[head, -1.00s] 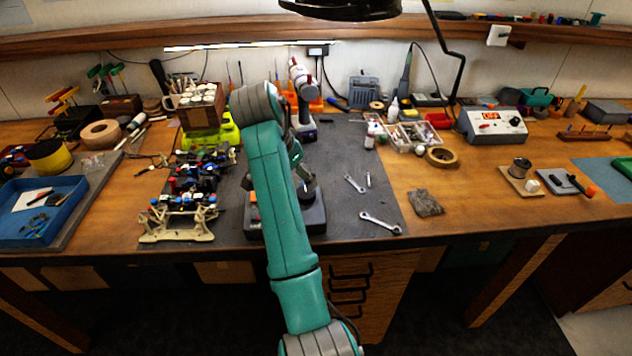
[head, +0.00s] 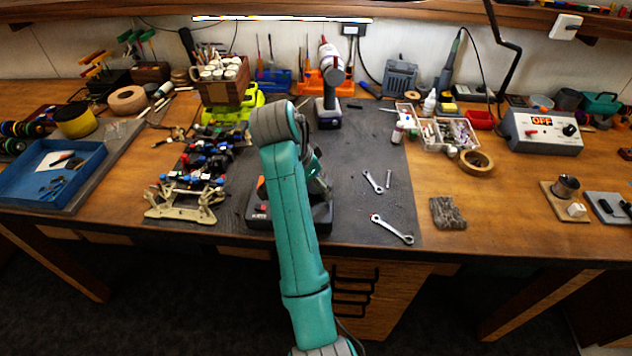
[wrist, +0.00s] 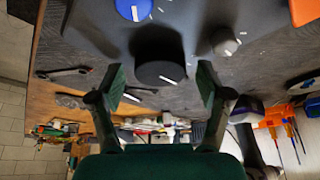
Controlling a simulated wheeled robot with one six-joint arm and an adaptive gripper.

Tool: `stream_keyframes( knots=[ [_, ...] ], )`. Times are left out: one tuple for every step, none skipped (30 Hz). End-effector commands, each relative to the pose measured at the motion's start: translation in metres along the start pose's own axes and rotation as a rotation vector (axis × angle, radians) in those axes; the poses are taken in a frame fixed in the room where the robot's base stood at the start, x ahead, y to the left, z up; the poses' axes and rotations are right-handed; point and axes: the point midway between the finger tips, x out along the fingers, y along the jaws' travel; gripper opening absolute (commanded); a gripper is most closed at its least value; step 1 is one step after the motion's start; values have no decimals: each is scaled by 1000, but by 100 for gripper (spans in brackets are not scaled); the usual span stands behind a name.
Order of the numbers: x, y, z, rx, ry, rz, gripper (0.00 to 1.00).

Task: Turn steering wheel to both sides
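A dark control box (head: 258,217) with an orange part lies near the table's front edge, partly hidden behind my arm in the head view. The wrist view shows a dark box (wrist: 100,15) with a blue knob (wrist: 133,8), a black knob (wrist: 160,73) and a grey knob (wrist: 225,42), each with a white mark. I cannot tell which is the steering wheel. My gripper (wrist: 160,84) is open, its two fingers apart with the black knob appearing between their tips. Contact is not clear. In the head view my gripper is mostly hidden behind the arm.
A cream-framed car chassis (head: 185,205) stands left of the control box. A cordless drill (head: 329,90) stands behind. A blue tray (head: 50,185) is at the left.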

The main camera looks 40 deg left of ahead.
Motion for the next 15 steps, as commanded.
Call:
stream_keyframes(
  knots=[
    [0,0,0,0,0,0,67],
    [0,0,0,0,0,0,60],
    [0,0,0,0,0,0,50],
    [0,0,0,0,0,0,42],
    [0,0,0,0,0,0,35],
    [0,0,0,0,0,0,25],
    [0,0,0,0,0,0,17],
    [0,0,0,0,0,0,17],
    [0,0,0,0,0,0,17],
    [0,0,0,0,0,0,17],
    [0,0,0,-1,0,0,17],
    [0,0,0,-3,0,-1,17],
    [0,0,0,-6,0,-2,17],
    [0,0,0,-10,0,-4,17],
    [0,0,0,-16,0,-7,17]
  ],
)
